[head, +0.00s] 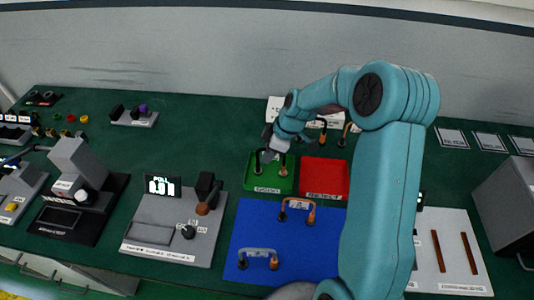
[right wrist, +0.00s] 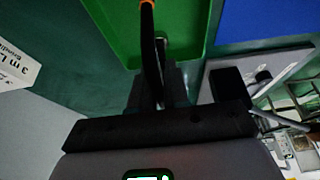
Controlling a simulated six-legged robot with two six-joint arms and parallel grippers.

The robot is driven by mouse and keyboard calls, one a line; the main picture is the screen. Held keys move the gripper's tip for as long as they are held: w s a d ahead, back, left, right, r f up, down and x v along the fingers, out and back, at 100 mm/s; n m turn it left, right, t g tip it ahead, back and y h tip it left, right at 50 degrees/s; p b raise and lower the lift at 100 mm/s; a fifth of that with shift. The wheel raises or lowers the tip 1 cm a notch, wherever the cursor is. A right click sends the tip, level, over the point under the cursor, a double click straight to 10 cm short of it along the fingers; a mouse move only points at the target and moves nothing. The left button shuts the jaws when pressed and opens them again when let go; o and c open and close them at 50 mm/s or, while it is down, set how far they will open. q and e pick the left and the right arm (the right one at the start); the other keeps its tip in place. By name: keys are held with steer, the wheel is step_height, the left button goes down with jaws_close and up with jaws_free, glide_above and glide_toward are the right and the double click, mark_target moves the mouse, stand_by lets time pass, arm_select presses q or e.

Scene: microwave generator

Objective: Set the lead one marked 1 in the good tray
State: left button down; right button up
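The green tray (head: 248,184) stands left of the red tray (head: 325,178), behind a blue mat (head: 245,215). My right gripper (head: 270,146) is over the green tray. A lead with a dark end (head: 259,162) and an orange-brown end (head: 284,168) is under it, within the green tray's outline. In the right wrist view the dark lead (right wrist: 150,45) runs between my close-set fingers, which appear shut on it, over the green tray (right wrist: 112,22). Its number is not readable, and I cannot tell whether it touches the tray floor. My left gripper is out of view.
Two arched leads lie on the blue mat, one at the back (head: 297,203) and one at the front (head: 260,252). A grey meter unit (head: 170,225) stands left of the mat. More leads (head: 323,126) are behind the red tray. My right arm hides the mat's right side.

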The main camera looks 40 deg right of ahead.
steer(key=o, duration=0.4)
steer(key=shift+w, duration=0.15)
steer(key=shift+r+p, duration=0.2)
steer(key=shift+p, duration=0.1)
steer(key=p+v, duration=0.4)
steer(key=v, duration=0.7)
steer(key=shift+r+p, duration=0.3)
steer(key=shift+r, duration=0.05)
steer(key=shift+d+r, duration=0.1)
steer(key=shift+s, duration=0.25)
steer(key=shift+w, duration=0.15)
